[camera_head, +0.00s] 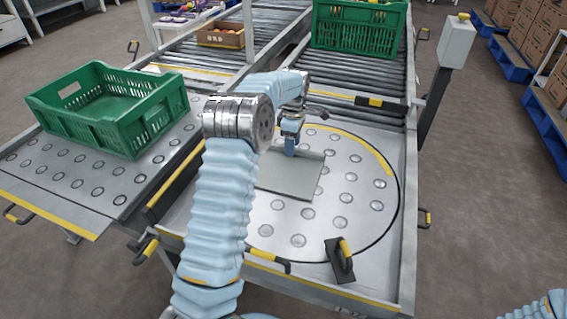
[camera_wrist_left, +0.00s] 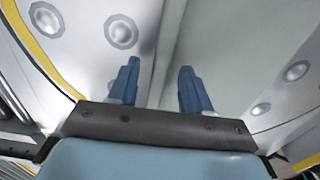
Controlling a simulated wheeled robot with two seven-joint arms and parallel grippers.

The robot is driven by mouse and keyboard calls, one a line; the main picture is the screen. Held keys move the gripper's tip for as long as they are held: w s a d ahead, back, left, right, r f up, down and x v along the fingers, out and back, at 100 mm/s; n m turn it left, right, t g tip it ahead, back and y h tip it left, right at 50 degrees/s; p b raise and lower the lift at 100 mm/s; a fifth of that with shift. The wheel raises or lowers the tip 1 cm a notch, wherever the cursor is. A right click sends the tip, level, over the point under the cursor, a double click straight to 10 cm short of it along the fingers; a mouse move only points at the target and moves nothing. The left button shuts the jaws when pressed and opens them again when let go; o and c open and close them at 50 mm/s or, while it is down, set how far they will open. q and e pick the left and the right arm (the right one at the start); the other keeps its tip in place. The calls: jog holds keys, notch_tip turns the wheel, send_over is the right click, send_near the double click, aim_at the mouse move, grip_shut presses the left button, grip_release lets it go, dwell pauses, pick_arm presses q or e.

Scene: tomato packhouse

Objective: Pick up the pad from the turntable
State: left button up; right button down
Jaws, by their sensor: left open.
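The pad (camera_head: 292,182) is a flat grey sheet lying on the round, studded turntable (camera_head: 340,215). A narrow strip along its far side looks raised. My left gripper (camera_head: 291,146) is at that far side, pointing down, and partly hides it. In the left wrist view the two blue fingers (camera_wrist_left: 159,85) stand apart. The pad's plain grey surface (camera_wrist_left: 235,50) spreads under and beyond the right finger, and its edge strip runs between the fingers. I cannot tell whether the fingers touch it. My right gripper is out of view.
A green crate (camera_head: 110,137) stands on the studded table to the left. Another green crate (camera_head: 318,40) and a box of tomatoes (camera_head: 220,42) stand on the rollers behind. A black plate with a yellow handle (camera_head: 340,262) is at the turntable's front edge. A grey post box (camera_head: 457,40) rises at right.

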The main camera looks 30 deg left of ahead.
pick_arm(q)
jog(key=shift+f, duration=0.55)
jog(key=shift+c, duration=0.2)
grip_shut()
